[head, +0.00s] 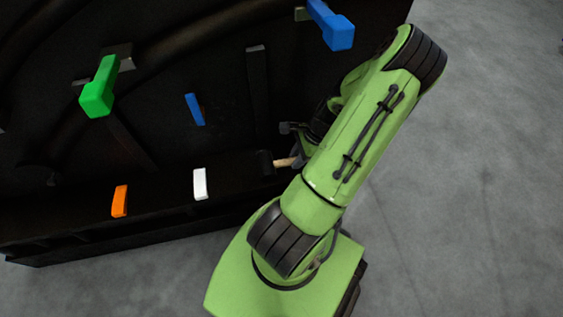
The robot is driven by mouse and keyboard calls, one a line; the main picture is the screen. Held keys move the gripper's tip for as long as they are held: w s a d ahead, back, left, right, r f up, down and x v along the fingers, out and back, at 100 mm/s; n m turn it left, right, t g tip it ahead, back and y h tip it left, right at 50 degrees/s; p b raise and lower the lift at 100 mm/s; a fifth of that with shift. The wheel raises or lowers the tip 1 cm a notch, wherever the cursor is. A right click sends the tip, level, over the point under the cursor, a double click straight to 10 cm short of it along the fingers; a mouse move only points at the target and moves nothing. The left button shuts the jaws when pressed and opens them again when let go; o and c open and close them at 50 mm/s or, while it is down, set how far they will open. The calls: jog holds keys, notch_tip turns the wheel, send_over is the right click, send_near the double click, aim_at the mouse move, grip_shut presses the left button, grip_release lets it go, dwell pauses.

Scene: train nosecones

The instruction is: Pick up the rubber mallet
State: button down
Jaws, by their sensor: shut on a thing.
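My gripper (297,159) is at the right end of the visible handle and is shut on the mallet. My green arm hides most of the gripper and the rest of the handle.
The black nosecone structure (225,150) fills the upper left. A green block (99,88) and a blue block (332,27) stick out from it. White (200,184), orange (120,201) and small blue (194,109) pieces sit along it. Grey floor (460,200) at right is clear.

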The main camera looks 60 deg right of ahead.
dwell(0.3)
notch_tip(320, 180, up, 10)
jog(key=p, duration=0.4)
jog(key=c, duration=1.5)
grip_release()
grip_shut()
